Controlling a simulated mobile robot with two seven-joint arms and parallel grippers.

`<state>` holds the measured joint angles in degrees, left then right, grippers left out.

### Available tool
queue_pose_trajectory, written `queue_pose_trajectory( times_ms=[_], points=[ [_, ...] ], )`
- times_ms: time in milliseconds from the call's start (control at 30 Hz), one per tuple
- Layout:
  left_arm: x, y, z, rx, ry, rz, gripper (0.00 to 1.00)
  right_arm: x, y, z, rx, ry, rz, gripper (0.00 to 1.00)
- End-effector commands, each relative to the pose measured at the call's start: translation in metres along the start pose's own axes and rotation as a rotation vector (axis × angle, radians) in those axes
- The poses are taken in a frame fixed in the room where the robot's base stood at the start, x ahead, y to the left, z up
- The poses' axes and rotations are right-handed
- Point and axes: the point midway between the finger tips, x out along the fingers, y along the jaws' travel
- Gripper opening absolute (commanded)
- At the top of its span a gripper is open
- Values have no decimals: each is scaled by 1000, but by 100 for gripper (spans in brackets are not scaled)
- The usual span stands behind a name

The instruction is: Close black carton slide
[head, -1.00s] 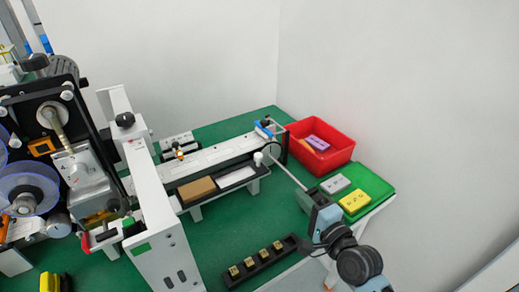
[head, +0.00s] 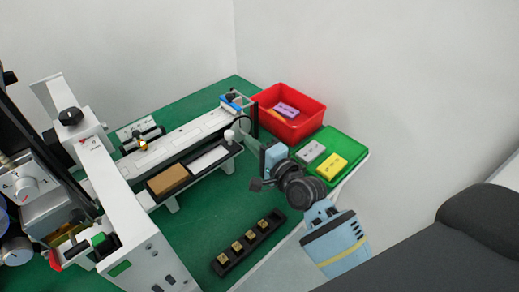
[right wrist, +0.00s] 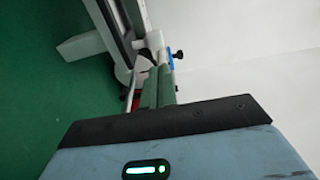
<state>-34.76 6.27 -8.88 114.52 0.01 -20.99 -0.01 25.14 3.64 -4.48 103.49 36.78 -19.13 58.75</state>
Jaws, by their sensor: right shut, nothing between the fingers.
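The black carton slide (head: 201,175) is a long black channel on the machine, holding a brown carton (head: 168,180) at its near end and a white block (head: 208,160) further along. A white round knob (head: 229,135) stands at its far right end. My right gripper (head: 241,140) is shut and empty, its fingertips at the knob; I cannot tell whether they touch. In the right wrist view the narrow fingers (right wrist: 154,88) point toward a pale round part (right wrist: 123,73), probably the knob, partly hidden behind them. My left gripper is not in view.
A black holder (head: 262,240) with several brass pieces lies in front. A white machine frame (head: 130,225) stands left. Green table between is clear.

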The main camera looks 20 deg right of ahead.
Motion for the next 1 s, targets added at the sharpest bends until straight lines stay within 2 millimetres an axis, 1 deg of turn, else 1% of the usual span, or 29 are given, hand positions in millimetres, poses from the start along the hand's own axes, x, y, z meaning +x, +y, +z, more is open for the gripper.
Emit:
queue_pose_trajectory(
  times_ms=[33, 200, 367, 533, 1000],
  points=[
    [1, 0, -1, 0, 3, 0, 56, 10, 0, 0, 0, -1, -1, 0],
    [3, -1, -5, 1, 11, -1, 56, 34, 0, 0, 0, 0, 1, 0],
    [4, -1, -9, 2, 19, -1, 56, 46, 0, 0, 0, 0, 0, 0],
    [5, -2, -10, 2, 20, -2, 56, 50, 1, 0, 0, 0, 1, 0],
    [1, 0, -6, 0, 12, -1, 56, 50, 0, 3, 0, -1, 1, 0]
  ],
)
